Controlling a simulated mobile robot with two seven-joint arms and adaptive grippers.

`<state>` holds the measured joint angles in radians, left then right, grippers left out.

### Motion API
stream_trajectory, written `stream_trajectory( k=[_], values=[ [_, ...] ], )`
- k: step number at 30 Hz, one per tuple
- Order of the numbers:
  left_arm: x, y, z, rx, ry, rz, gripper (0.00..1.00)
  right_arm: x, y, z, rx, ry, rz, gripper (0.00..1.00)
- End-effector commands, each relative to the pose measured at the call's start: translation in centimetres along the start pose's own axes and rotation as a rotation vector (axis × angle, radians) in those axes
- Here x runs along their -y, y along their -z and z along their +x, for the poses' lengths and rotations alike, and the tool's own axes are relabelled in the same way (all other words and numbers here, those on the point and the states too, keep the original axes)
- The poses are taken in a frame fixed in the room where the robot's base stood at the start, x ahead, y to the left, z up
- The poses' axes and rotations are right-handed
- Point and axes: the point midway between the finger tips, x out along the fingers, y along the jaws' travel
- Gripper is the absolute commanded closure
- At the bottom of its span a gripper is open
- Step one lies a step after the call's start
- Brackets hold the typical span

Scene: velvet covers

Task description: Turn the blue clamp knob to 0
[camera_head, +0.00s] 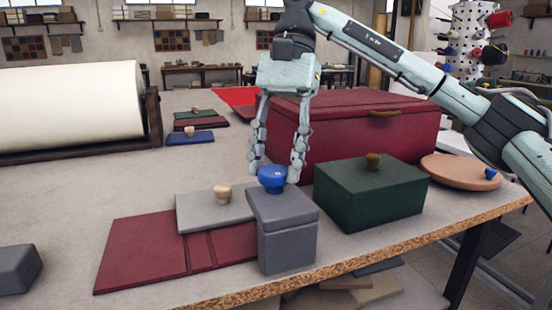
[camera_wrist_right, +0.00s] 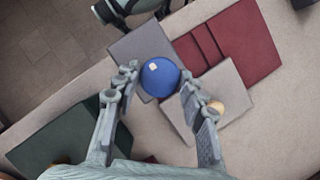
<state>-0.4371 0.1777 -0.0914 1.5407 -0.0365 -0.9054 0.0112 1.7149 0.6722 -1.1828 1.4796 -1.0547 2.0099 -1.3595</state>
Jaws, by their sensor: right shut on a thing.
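The blue clamp knob (camera_head: 272,181) sits on top of a grey box-shaped block (camera_head: 287,245) near the table's front edge. In the right wrist view the round knob (camera_wrist_right: 160,79) shows from above, with a small pale mark on its top toward the upper left. No numbers can be made out. My right gripper (camera_head: 274,174) comes down from above with one finger on each side of the knob, shut on it. The fingers (camera_wrist_right: 160,75) also flank the knob in the right wrist view.
A dark green box (camera_head: 370,195) stands right of the block, a large red case (camera_head: 350,135) behind. A grey panel with a wooden knob (camera_head: 222,193) and a red folder (camera_head: 145,250) lie left. A terracotta disc (camera_head: 455,172) with a small blue knob is far right.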

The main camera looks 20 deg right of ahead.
Motion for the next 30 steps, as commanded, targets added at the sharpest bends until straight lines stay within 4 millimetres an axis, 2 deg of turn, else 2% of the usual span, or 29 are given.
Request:
stream_trajectory(
  k=[5,6,10,21,25,30],
  values=[
    [0.0,0.0,0.0,0.0,0.0,0.0,0.6,0.0,0.0,0.0,0.0,0.0,-0.002,0.88],
    [0.0,0.0,0.0,0.0,0.0,0.0,0.6,0.0,0.0,0.0,0.0,0.0,-0.002,0.55],
    [0.0,0.0,0.0,0.0,0.0,0.0,0.6,0.0,0.0,0.0,0.0,0.0,-0.001,0.4],
    [0.0,-0.1,0.0,0.0,0.0,0.003,0.6,0.0,0.0,-0.4,-0.002,0.001,0.0,0.4],
    [0.0,0.0,0.0,0.0,0.0,0.002,0.6,0.0,-0.1,-1.9,-0.004,0.002,0.002,0.4],
    [0.0,0.0,0.0,0.0,0.0,0.001,0.6,0.0,-0.1,-5.2,-0.007,0.005,0.004,0.4]
  ],
)
